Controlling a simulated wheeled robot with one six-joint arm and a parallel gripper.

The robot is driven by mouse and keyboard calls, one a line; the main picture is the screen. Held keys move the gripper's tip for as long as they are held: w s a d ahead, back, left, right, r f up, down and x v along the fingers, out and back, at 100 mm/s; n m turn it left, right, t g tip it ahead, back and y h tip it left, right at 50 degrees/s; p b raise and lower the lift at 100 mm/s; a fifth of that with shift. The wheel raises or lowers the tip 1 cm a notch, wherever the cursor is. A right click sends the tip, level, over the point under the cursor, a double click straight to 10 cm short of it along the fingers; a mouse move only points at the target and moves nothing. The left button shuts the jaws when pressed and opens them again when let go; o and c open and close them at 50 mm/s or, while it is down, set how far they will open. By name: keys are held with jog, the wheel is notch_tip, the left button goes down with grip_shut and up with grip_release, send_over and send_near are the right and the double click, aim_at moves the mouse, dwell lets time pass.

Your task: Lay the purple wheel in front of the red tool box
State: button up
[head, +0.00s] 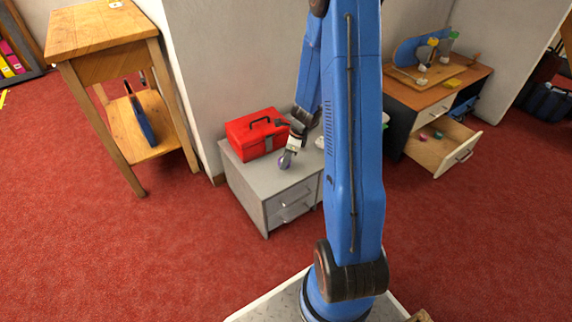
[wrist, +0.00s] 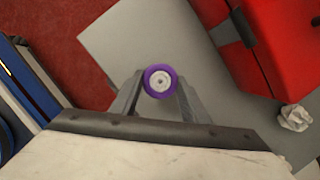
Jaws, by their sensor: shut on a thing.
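The purple wheel (wrist: 149,78) has a white hub and is held between the two fingers of my gripper (wrist: 157,90) in the wrist view. In the head view the wheel (head: 284,162) shows at the end of my gripper (head: 288,157), over the grey cabinet top. The red tool box (head: 256,134) stands on the same cabinet, just behind and to the left of my gripper. It also shows at the upper right in the wrist view (wrist: 285,45). I cannot tell whether the wheel touches the cabinet top.
The grey cabinet (head: 244,180) has bare top in front of the tool box. A crumpled white thing (wrist: 295,117) lies beside the box. A wooden table (head: 105,35) stands left; a desk with an open drawer (head: 437,160) stands right.

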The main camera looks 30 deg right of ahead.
jog(key=shift+f, duration=1.75)
jog(key=o, duration=1.1)
jog(key=shift+f, duration=0.1)
jog(key=shift+c, duration=0.2)
